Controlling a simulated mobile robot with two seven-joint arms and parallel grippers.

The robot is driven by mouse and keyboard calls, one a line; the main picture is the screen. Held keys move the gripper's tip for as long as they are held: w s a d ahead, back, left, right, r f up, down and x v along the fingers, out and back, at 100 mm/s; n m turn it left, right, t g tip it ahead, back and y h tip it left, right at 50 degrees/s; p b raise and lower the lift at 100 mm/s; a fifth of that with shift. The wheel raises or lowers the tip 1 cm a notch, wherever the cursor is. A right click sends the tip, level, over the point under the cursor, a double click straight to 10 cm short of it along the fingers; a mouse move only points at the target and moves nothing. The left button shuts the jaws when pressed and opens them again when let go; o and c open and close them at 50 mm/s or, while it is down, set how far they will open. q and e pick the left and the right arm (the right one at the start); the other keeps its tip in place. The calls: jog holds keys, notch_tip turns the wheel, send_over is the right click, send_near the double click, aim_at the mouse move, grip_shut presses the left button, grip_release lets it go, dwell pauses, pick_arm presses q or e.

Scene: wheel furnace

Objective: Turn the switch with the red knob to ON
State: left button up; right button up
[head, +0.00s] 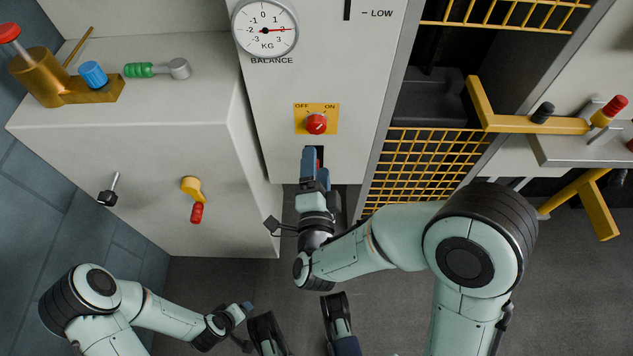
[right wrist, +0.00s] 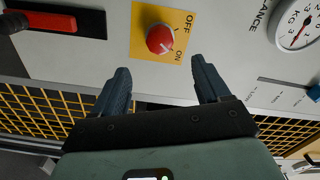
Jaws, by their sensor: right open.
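The red knob (head: 316,123) sits on a yellow plate (head: 301,125) marked OFF at left and ON at right in the head view. In the right wrist view the red knob (right wrist: 160,40) shows close up on its yellow plate (right wrist: 143,18). I cannot tell surely which label it points at. My right gripper (head: 314,160) is just below the plate in the head view. In the right wrist view its open fingers (right wrist: 160,70) point toward the knob, one to each side, apart from it. My left gripper (head: 242,311) is low and away from the panel; its jaws are unclear.
A round balance gauge (head: 265,28) is above the switch. A red handle in a black slot (right wrist: 45,21) lies beside the plate. A white cabinet (head: 160,180) with a yellow-red lever (head: 194,198) stands left. Yellow grating (head: 425,160) and a yellow bar (head: 510,122) are right.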

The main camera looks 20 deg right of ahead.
jog(key=v, duration=0.4)
jog(key=shift+s, duration=0.2)
dwell(0.3)
